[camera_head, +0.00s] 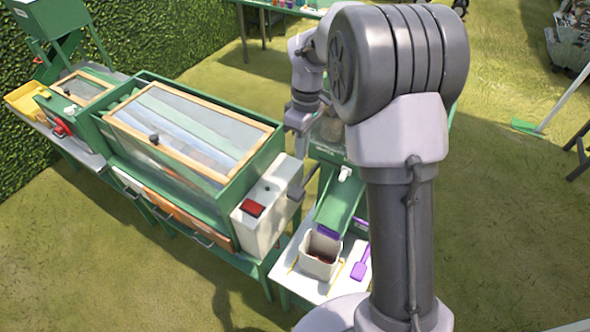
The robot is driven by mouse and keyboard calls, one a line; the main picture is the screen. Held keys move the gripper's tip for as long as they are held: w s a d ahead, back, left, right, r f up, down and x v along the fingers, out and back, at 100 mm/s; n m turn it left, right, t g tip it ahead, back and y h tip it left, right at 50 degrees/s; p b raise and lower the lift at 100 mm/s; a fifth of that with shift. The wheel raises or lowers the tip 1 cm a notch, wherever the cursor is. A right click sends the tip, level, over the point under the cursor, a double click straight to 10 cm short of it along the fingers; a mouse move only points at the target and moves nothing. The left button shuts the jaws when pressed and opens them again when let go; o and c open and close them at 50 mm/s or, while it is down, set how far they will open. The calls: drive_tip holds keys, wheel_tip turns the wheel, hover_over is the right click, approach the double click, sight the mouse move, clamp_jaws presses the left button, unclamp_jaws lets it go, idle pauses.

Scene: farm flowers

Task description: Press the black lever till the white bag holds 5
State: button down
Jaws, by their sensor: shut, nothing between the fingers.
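A dark lever (309,176) sticks out at the side of the green dispenser, between the white box and the green chute (340,204). My gripper (300,153) points down just above the lever, close to it; I cannot tell whether they touch. Its fingers are small here and appear shut, with nothing visible between them. An open-topped white bag (319,268) stands below the chute's lower end. Some dark brown stuff shows inside it; I cannot make out how much.
A white box with a red switch (254,208) stands left of the lever, beside a large green machine with a glass lid (190,130). A purple scoop (361,266) lies right of the bag on the white tabletop (312,288). My arm hides part of the dispenser. Grass lies open around.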

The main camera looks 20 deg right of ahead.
sight(298, 192)
drive_tip(key=f, duration=0.4)
drive_tip(key=f+b, duration=0.1)
drive_tip(key=f, duration=0.4)
drive_tip(key=s+a+f, duration=0.1)
drive_tip(key=f, duration=0.4)
